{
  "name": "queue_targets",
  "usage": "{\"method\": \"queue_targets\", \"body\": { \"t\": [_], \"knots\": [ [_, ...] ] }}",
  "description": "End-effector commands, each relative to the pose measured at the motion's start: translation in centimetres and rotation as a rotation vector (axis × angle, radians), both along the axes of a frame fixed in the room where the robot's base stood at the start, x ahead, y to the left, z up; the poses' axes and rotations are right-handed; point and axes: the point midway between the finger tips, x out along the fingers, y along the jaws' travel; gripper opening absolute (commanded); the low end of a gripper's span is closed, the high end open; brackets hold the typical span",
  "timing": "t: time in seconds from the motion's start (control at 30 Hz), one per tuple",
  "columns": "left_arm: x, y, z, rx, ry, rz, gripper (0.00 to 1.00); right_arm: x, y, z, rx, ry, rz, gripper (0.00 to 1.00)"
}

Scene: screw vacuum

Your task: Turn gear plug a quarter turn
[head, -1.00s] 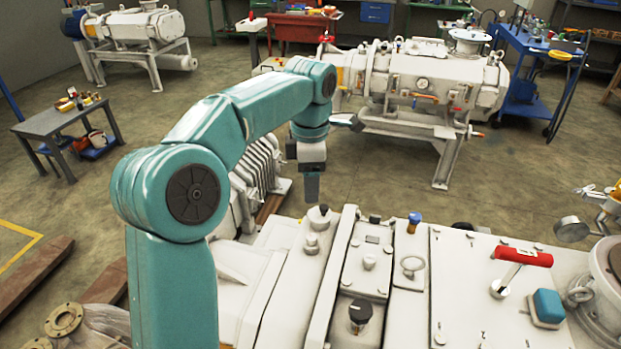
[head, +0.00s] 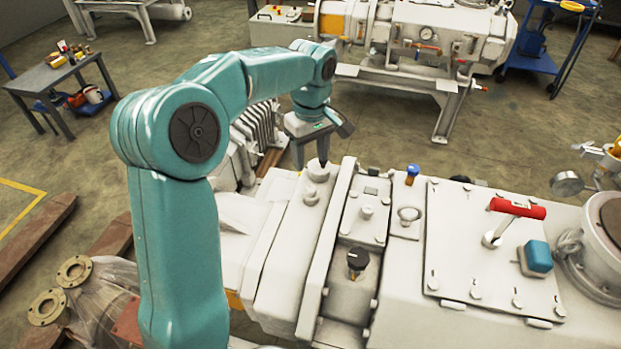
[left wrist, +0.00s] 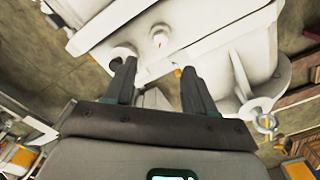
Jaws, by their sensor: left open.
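A pale round plug (head: 317,172) with a dark top stands on the left end section of the white machine (head: 280,215) in the head view; I take it to be the gear plug. A smaller pale plug (head: 311,196) is just in front of it. My left gripper (head: 310,160) is open, pointing down at the plug from behind. In the left wrist view my two fingers (left wrist: 158,86) are spread with nothing held between them. A round fitting (left wrist: 122,55) shows near the left fingertip. Contact cannot be told. My right gripper is not in view.
A second white machine (head: 420,45) stands behind. A grey side table (head: 62,80) is at left, with open floor between.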

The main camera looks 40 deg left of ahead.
Motion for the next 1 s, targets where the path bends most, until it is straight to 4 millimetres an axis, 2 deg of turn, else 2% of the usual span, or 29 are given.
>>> {"method": "queue_targets", "body": {
  "t": [0.03, 0.2, 0.4, 0.6, 0.9, 0.97, 1.0],
  "knots": [
    [-0.1, 0.0, -1.3, -0.001, 0.004, 0.000, 0.55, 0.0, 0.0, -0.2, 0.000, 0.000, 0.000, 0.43],
    [-0.1, 0.0, -4.9, -0.001, 0.004, -0.001, 0.55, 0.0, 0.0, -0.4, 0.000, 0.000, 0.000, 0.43],
    [-0.1, 0.0, -8.3, -0.001, 0.002, 0.001, 0.55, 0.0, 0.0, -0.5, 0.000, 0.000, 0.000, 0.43],
    [-0.1, 0.0, -9.9, 0.000, 0.001, 0.001, 0.55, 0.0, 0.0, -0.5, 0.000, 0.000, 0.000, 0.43],
    [-0.1, 0.0, -10.1, 0.001, -0.001, 0.001, 0.55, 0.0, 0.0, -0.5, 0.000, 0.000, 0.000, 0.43],
    [0.0, 0.0, -10.0, 0.001, -0.001, 0.001, 0.35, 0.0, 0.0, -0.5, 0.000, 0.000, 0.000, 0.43],
    [0.0, 0.0, -10.0, 0.001, -0.001, 0.001, 0.22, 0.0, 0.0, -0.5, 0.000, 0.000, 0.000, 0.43]
  ]
}}
